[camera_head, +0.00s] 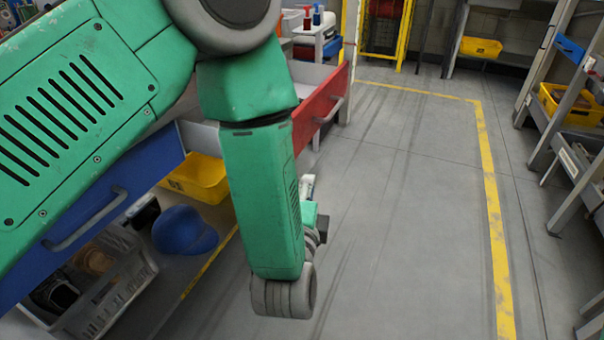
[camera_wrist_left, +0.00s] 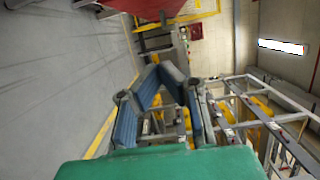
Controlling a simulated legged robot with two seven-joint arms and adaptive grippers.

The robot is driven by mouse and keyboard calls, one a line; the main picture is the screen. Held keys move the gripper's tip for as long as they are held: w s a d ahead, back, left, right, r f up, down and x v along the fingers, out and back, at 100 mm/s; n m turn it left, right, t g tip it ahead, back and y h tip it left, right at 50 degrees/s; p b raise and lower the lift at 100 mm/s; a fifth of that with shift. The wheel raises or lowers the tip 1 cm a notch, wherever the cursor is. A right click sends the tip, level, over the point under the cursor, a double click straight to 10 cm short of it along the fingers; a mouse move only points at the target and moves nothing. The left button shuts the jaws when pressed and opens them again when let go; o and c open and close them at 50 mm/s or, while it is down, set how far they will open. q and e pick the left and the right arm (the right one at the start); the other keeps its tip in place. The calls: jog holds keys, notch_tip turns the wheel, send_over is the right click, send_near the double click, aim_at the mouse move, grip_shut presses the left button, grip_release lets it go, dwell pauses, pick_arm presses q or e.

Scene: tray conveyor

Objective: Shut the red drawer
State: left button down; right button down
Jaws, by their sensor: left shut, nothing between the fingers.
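The red drawer (camera_head: 322,105) stands pulled out of the workbench in the head view, left of the aisle. Its grey handle (camera_head: 331,111) is on the front, and part of its pale inside shows behind. My green left arm crosses in front and hides the drawer's near end. In the head view my left gripper is mostly hidden behind my forearm, below the drawer. In the left wrist view the left gripper (camera_wrist_left: 161,72) is shut and empty, its blue-padded fingers meeting at the tips. A red panel at that view's top edge looks like the drawer, apart from the fingers. My right gripper is out of view.
A blue drawer (camera_head: 100,205) is at the left, nearer me. Below are a yellow bin (camera_head: 203,178), a blue cap (camera_head: 184,230) and a grey crate (camera_head: 105,300). The grey floor right of my arm is clear. Racks (camera_head: 560,120) stand far right.

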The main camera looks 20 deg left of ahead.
pick_arm(q)
jog(key=b, duration=0.3)
send_near(299, 138)
jog(key=w+d, duration=0.3)
jog(key=d, duration=0.1)
jog(key=a, duration=0.2)
jog(key=w+a+b, duration=0.1)
jog(key=a, duration=0.1)
jog(key=shift+w+a, duration=0.15)
jog(key=shift+a, duration=0.1)
jog(key=shift+r, duration=0.1)
jog(key=shift+a, duration=0.25)
jog(key=a+p, duration=0.1)
jog(key=a, duration=0.4)
jog(key=a+p, duration=0.2)
jog(key=a, duration=0.2)
jog(key=w+a+p, duration=0.1)
jog(key=a, duration=0.4)
jog(key=shift+w+a, duration=0.1)
jog(key=shift+a, duration=1)
jog(key=shift+w, duration=0.1)
